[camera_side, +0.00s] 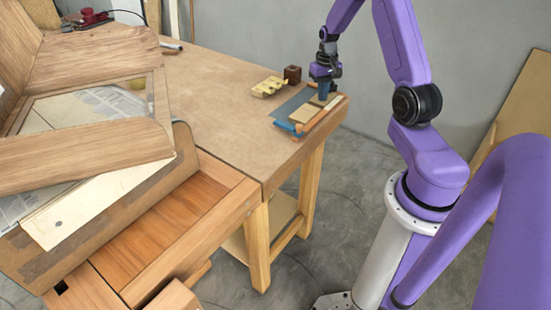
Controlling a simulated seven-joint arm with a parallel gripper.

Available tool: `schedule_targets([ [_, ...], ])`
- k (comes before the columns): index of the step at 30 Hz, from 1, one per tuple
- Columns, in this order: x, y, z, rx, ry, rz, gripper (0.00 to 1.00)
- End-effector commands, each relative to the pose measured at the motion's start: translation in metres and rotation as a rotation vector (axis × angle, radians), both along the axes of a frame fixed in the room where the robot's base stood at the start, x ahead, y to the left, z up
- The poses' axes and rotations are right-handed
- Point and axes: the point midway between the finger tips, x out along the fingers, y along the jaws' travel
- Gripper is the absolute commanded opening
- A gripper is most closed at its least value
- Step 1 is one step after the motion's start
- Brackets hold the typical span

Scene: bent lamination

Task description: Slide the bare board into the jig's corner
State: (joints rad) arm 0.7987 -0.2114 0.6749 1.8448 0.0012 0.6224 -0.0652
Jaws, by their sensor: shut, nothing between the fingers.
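My gripper (323,97) points down, shut and empty, over the far right end of the workbench. Its tips are at or just above a pale board (303,115), beside its upper right part; I cannot tell whether they touch it. The pale board lies flat on a grey-blue sheet (289,106). A wooden strip (326,117) along the bench's right edge and a blue piece (288,127) at the near end look like the jig's sides. The view is too small to show any gap between board and jig.
Yellowish clamp-like pieces (268,87) and a dark brown block (292,74) stand left of the gripper. The middle of the workbench (215,105) is clear. Large curved wooden panels (85,160) are stacked at the left. The bench edge lies close to the jig.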

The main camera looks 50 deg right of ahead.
Motion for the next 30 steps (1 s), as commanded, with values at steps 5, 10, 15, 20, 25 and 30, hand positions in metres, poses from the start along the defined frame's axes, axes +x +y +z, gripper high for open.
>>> schedule_targets([
  [5,-0.002,-0.005,-0.002,-0.001,0.002,-0.003,0.0],
  [10,-0.002,-0.006,-0.002,-0.002,0.001,-0.004,0.0],
  [15,-0.002,-0.007,0.002,-0.003,-0.001,-0.005,0.0],
  [20,-0.001,-0.006,0.016,-0.003,-0.002,-0.004,0.0],
  [25,0.0,-0.005,0.031,-0.002,-0.002,-0.002,0.0],
  [30,0.0,-0.005,0.046,-0.003,-0.003,-0.002,0.0],
])
